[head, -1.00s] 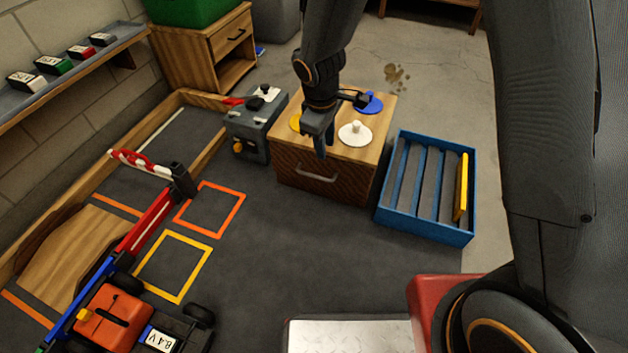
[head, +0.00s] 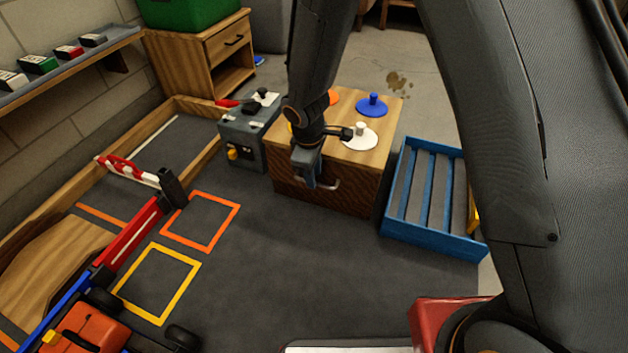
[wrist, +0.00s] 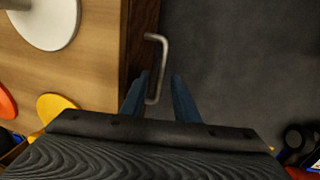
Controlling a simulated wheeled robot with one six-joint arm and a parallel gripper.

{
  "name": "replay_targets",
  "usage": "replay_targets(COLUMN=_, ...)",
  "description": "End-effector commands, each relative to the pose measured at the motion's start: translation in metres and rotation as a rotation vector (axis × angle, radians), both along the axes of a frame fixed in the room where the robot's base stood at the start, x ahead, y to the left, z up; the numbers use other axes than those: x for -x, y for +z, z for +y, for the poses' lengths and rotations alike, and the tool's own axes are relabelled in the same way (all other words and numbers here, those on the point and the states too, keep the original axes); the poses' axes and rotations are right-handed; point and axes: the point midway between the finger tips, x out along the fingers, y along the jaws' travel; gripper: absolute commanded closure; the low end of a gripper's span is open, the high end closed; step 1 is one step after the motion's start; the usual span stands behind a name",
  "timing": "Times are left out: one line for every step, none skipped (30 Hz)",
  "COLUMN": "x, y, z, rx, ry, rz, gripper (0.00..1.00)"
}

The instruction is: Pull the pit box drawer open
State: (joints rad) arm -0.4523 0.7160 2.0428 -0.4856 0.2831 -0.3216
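The pit box (head: 352,193) is a wooden box with a dark brown drawer front, which looks closed. A metal bar handle (head: 330,185) sits on that front, partly hidden by my gripper in the head view. My gripper (head: 312,184) points down in front of the drawer. In the wrist view my gripper (wrist: 159,78) has its two blue fingers apart, and the near part of the handle (wrist: 157,68) lies between them, closer to the left finger. I cannot tell whether a finger touches the handle.
White (head: 360,138), blue (head: 372,106) and orange knobbed discs stand on the box top; a yellow one (wrist: 55,107) shows in the wrist view. A grey case (head: 246,135) is left of the box, a blue slatted crate (head: 428,240) right. The dark floor in front is clear.

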Motion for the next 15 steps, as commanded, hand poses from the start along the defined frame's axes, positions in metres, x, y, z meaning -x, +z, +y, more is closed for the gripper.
replay_targets(x=-0.0018, y=-0.009, z=-0.0005, rx=0.0, ry=0.0, rz=0.0, gripper=0.72)
replay_targets(x=-0.0022, y=-0.0115, z=-0.0007, rx=0.0, ry=-0.001, rz=0.0, gripper=0.72)
replay_targets(x=-0.0027, y=-0.0141, z=-0.0008, rx=0.0, ry=-0.001, rz=0.0, gripper=0.72)
replay_targets(x=-0.003, y=-0.0155, z=-0.0009, rx=0.0, ry=0.0, rz=0.0, gripper=0.72)
replay_targets(x=-0.0032, y=-0.0165, z=-0.001, rx=0.0, ry=0.0, rz=0.0, gripper=0.72)
replay_targets(x=-0.0033, y=-0.0171, z=-0.0011, rx=0.0, ry=0.0, rz=0.0, gripper=0.72)
replay_targets(x=-0.0033, y=-0.0173, z=-0.0012, rx=0.0, ry=0.0, rz=0.0, gripper=0.72)
replay_targets(x=-0.0034, y=-0.0173, z=-0.0011, rx=0.0, ry=0.0, rz=0.0, gripper=0.72)
replay_targets(x=-0.0033, y=-0.017, z=-0.0012, rx=0.0, ry=0.0, rz=-0.001, gripper=0.72)
replay_targets(x=-0.0033, y=-0.0169, z=-0.0011, rx=0.0, ry=-0.001, rz=-0.001, gripper=0.72)
replay_targets(x=-0.0032, y=-0.0167, z=-0.0011, rx=0.0, ry=0.0, rz=-0.001, gripper=0.72)
replay_targets(x=-0.0032, y=-0.0166, z=-0.0011, rx=0.0, ry=-0.001, rz=-0.001, gripper=0.72)
replay_targets(x=-0.0032, y=-0.0166, z=-0.0011, rx=0.0, ry=-0.001, rz=-0.001, gripper=0.72)
replay_targets(x=-0.0032, y=-0.0166, z=-0.0011, rx=0.0, ry=-0.001, rz=0.0, gripper=0.75)
replay_targets(x=-0.0032, y=-0.0165, z=-0.0011, rx=0.0, ry=-0.001, rz=0.0, gripper=0.82)
